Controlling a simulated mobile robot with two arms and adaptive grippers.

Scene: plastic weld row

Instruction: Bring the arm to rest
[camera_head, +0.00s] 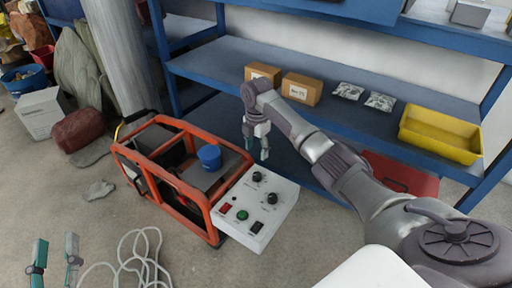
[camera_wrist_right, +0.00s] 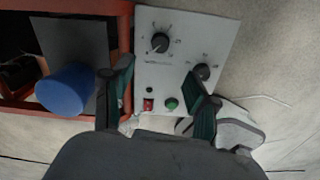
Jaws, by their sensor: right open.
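My right arm reaches in from the lower right, and its gripper (camera_head: 257,142) hangs in the air behind the white control panel (camera_head: 256,208), in front of the blue shelf. In the right wrist view the two fingers of this gripper (camera_wrist_right: 160,92) are spread with nothing between them. The panel, with its black knobs and red and green buttons, shows beyond the fingers (camera_wrist_right: 185,45). My left gripper (camera_head: 55,262) is at the lower left corner over the floor. Its two fingers are apart and nothing shows between them.
The panel is on an orange-framed machine (camera_head: 199,197) with a blue cylinder (camera_head: 209,157). The blue shelf (camera_head: 215,62) bears two cardboard boxes (camera_head: 301,88), silvery packets (camera_head: 348,91) and a yellow bin (camera_head: 440,133). A pale cable (camera_head: 140,262) lies coiled on the floor. A red bin (camera_head: 400,176) is below the shelf.

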